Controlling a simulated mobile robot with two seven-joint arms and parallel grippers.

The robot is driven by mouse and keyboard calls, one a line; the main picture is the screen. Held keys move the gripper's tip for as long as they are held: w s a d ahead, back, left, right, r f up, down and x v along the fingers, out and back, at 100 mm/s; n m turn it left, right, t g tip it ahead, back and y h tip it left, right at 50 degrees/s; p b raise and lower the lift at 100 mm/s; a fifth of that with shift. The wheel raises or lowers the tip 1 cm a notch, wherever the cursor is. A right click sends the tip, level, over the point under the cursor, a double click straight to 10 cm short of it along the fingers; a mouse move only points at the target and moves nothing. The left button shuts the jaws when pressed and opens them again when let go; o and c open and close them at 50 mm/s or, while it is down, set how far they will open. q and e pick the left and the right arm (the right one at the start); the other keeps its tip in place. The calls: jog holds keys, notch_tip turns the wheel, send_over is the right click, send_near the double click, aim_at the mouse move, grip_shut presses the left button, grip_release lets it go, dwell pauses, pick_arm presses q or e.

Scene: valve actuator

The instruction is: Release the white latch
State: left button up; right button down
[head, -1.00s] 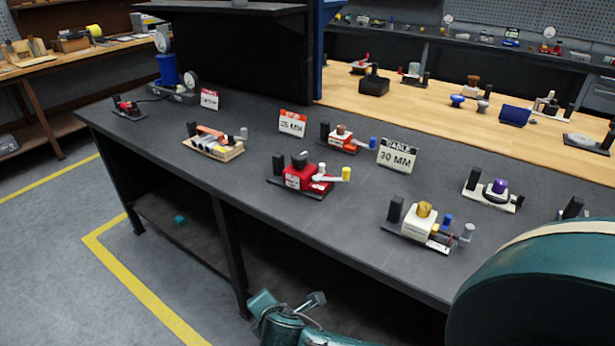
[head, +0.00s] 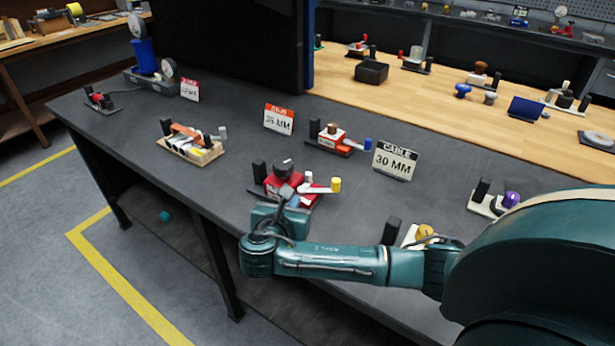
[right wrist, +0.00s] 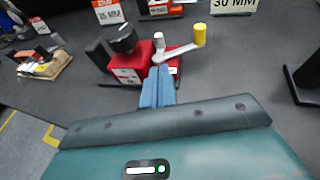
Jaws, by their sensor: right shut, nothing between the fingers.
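A red valve unit (head: 303,190) with a black knob (head: 283,168) stands on the dark bench. A white lever (head: 318,189) with a yellow end (head: 336,184) sticks out from its right side, with a small white post beside it. In the right wrist view the red body (right wrist: 130,64), white lever (right wrist: 180,50) and yellow end (right wrist: 199,34) show clearly. My right gripper (head: 287,194) is shut and empty at the front of the red unit. Its fingertips (right wrist: 159,70) point at the lever's inner end; I cannot tell whether they touch. My left gripper is out of view.
A sign reading 30 MM (head: 395,161) stands behind and right. An orange-red unit (head: 333,138) stands behind, and a tan-based unit (head: 190,145) to the left. My right arm partly hides a cream unit with a yellow knob (head: 425,232). The bench between units is clear.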

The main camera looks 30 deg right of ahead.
aim_at(308, 180)
dwell(0.4)
jog(key=x, duration=1)
jog(key=shift+p, duration=0.3)
jog(key=shift+w, duration=0.1)
